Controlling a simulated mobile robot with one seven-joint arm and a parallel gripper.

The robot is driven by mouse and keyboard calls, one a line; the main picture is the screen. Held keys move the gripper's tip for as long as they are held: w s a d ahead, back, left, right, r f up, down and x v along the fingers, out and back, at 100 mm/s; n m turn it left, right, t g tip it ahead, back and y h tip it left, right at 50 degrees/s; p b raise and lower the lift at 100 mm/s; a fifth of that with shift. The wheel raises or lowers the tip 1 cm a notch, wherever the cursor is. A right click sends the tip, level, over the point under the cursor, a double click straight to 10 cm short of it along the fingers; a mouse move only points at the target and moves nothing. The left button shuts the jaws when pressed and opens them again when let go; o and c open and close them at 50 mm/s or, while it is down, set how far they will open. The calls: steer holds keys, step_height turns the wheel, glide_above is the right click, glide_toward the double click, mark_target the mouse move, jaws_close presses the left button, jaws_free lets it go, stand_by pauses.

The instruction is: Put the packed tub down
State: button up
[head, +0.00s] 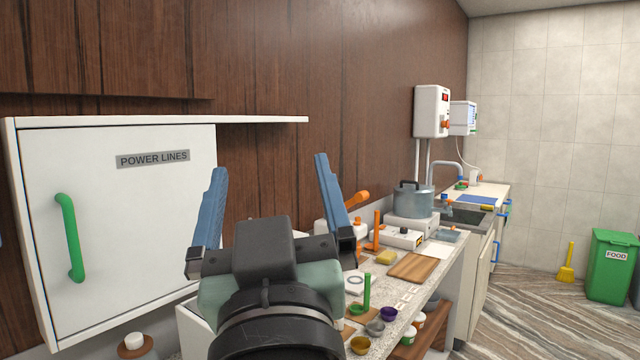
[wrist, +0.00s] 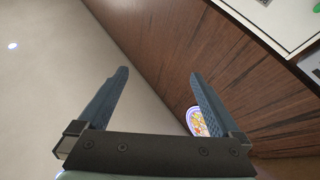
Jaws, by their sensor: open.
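My gripper (head: 270,165) is raised in front of the wooden wall, its two blue fingers wide apart and pointing up. In the wrist view my gripper (wrist: 158,75) is also open, with nothing between the fingers. No tub is in my grip. I cannot tell whether either is the packed tub. My arm hides part of the counter.
A white cabinet (head: 120,220) with a green handle is left of my gripper. Floor is free at right, before a green bin (head: 609,270).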

steer(key=s+d+r+m+t+h, duration=0.3)
steer(key=s+r, duration=0.3)
steer(key=s, duration=0.2)
steer(key=shift+s+d+r+t+h, duration=0.2)
steer(key=shift+s+d+t+h, duration=0.15)
steer(key=shift+d+t, duration=0.25)
steer(key=shift+r, duration=0.15)
step_height(320, 180, up, 2)
steer(key=shift+p, duration=1.15)
